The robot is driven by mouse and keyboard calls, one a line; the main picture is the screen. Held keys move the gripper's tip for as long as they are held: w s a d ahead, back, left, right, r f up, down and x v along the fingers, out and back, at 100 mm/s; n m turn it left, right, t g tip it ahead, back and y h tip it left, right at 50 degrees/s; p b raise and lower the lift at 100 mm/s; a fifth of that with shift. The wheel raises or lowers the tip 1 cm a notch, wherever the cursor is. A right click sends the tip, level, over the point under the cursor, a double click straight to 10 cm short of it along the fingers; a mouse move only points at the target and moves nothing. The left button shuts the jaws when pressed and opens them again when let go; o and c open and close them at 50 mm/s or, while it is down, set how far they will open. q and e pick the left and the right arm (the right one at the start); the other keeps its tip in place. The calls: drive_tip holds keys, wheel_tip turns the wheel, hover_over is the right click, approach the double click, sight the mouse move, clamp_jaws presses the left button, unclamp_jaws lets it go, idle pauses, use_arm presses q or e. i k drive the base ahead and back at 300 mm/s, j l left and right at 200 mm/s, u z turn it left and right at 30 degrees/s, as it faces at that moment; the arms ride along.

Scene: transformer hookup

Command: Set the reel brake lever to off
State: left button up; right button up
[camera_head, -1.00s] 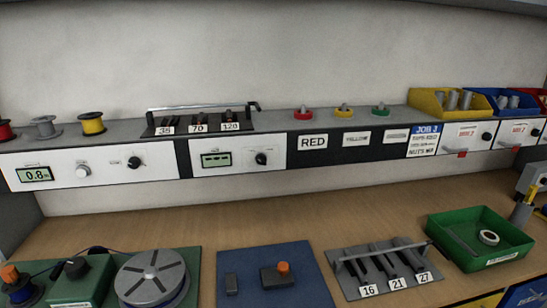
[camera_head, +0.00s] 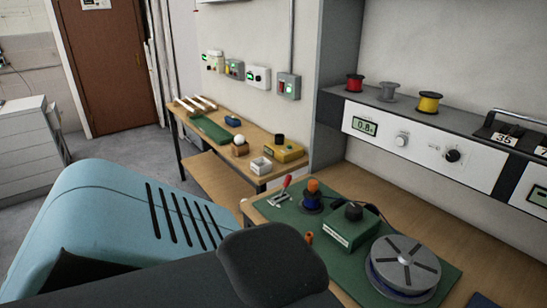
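A small lever with a red handle (camera_head: 286,184) stands on a metal bracket at the back left of the green board (camera_head: 440,282). It is tilted up; I cannot read any on or off marking, and cannot tell for sure that it is the reel brake lever. A grey slotted reel (camera_head: 404,262) lies flat at the right of the same board. A green box with a black knob (camera_head: 353,211) and a blue spool with an orange top (camera_head: 313,197) stand between them. Neither gripper is in view.
My own arm parts fill the lower left and cover the board's front left edge. A grey shelf with spools and dials (camera_head: 400,150) rises behind the bench. A lower side table (camera_head: 215,165) with small items stands to the left, beyond it a brown door (camera_head: 112,65).

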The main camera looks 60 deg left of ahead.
sight(288, 179)
drive_tip(key=u, duration=1.9)
drive_tip(key=i+j+u, duration=0.4)
drive_tip(key=j, duration=0.3)
drive_tip(key=i+j+u, duration=0.4)
drive_tip(key=i+j, duration=0.15)
drive_tip(key=i+j+u, duration=0.15)
drive_tip(key=i, duration=0.45)
drive_tip(key=i+j+u, duration=0.15)
drive_tip(key=i, duration=0.5)
drive_tip(key=i+z, duration=0.25)
drive_tip(key=z, duration=0.15)
drive_tip(key=i+j+z, duration=0.1)
drive_tip(key=z, duration=0.3)
drive_tip(key=i+j+z, duration=0.2)
drive_tip(key=z, duration=0.2)
drive_tip(key=i+j+z, duration=0.1)
drive_tip(key=z, duration=0.35)
drive_tip(key=i+j+z, duration=0.15)
drive_tip(key=z, duration=0.3)
drive_tip(key=i+j+z, duration=0.2)
drive_tip(key=z, duration=0.25)
